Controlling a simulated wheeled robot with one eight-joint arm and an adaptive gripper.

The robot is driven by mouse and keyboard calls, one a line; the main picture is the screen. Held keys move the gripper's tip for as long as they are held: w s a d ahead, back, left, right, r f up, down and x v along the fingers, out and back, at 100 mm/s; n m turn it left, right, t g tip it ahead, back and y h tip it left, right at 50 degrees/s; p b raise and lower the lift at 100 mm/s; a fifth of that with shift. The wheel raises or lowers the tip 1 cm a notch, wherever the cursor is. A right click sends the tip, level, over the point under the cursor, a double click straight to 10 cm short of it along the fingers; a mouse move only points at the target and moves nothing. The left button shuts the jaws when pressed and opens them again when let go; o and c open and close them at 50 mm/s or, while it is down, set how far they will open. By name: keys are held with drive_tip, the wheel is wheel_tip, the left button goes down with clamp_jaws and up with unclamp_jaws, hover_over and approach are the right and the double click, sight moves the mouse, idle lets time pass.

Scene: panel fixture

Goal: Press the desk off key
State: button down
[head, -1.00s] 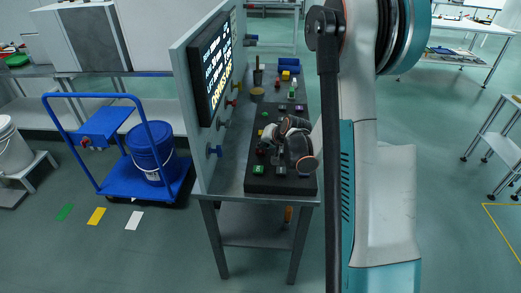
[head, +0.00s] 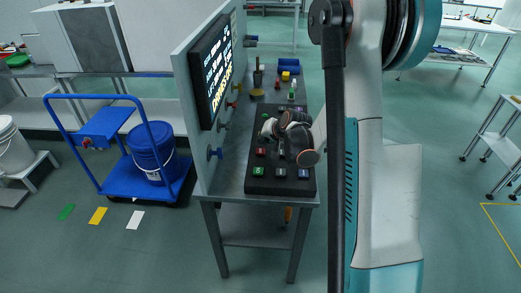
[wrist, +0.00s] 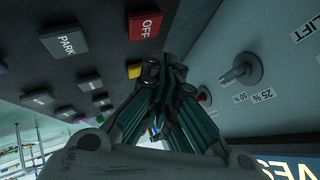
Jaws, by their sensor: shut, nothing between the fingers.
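The red OFF key (wrist: 145,25) shows at the top of the wrist view, its white lettering readable. My gripper (wrist: 163,68) has its dark fingers together, with their tips below and a little right of that key in the picture. Whether they touch anything is not clear.
A dark grey PARK key (wrist: 69,41) lies left of OFF, and a yellow key (wrist: 134,71) is close by the fingertips. The upright panel (head: 205,150) with knobs stands along the console's left side. A green key (head: 258,171) is at the console's front.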

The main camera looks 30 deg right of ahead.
sight(263, 150)
drive_tip(key=shift+r+p, duration=0.9)
drive_tip(key=shift+r, duration=0.9)
drive_tip(key=shift+f, duration=0.1)
